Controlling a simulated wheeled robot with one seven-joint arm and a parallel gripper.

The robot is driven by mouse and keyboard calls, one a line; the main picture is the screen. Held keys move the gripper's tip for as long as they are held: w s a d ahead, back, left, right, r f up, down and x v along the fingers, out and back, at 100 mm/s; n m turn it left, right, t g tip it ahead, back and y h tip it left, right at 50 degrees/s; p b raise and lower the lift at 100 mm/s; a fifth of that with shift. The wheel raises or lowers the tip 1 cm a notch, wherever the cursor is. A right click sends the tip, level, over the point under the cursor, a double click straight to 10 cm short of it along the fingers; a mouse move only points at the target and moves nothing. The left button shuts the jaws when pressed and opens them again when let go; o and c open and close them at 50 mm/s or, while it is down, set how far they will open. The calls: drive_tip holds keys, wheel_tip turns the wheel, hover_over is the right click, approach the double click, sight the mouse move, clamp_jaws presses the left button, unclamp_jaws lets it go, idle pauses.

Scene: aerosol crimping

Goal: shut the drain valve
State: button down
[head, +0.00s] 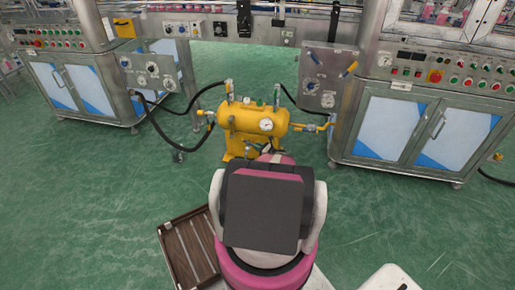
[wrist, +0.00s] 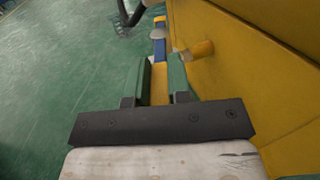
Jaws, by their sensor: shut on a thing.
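The yellow tank (head: 240,119) stands on the floor between the machine cabinets. Its yellow wall (wrist: 250,75) fills the right of the wrist view. My gripper (wrist: 161,75) is low beside this wall, its two fingers shut on a narrow yellow and blue lever (wrist: 159,48), which looks like the drain valve's handle. The lever runs away from me, roughly along the fingers. A short yellow pipe stub (wrist: 198,50) comes out of the tank just right of the fingers. In the head view my own arm hides the gripper and the valve.
Black hoses (head: 165,138) run from the tank to side panels. Cabinets stand left (head: 75,92) and right (head: 415,130). A brown slatted tray (head: 180,252) lies on the floor left of my arm. The green floor (head: 90,190) is open at left.

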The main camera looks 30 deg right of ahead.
drive_tip(key=n+g+y, duration=0.1)
drive_tip(key=w+d+n+g+y, duration=0.1)
drive_tip(key=y, duration=0.1)
drive_tip(key=d+n+g+y, duration=0.1)
drive_tip(key=n+y, duration=0.1)
drive_tip(key=shift+w+d+g, duration=0.1)
drive_tip(key=shift+w+g, duration=0.2)
drive_tip(key=c, duration=1.1)
unclamp_jaws()
drive_tip(key=shift+o, duration=0.2)
drive_tip(key=shift+s+d, duration=0.1)
drive_tip(key=v, duration=1)
drive_tip(key=shift+d, duration=0.25)
drive_tip(key=shift+s, duration=0.2)
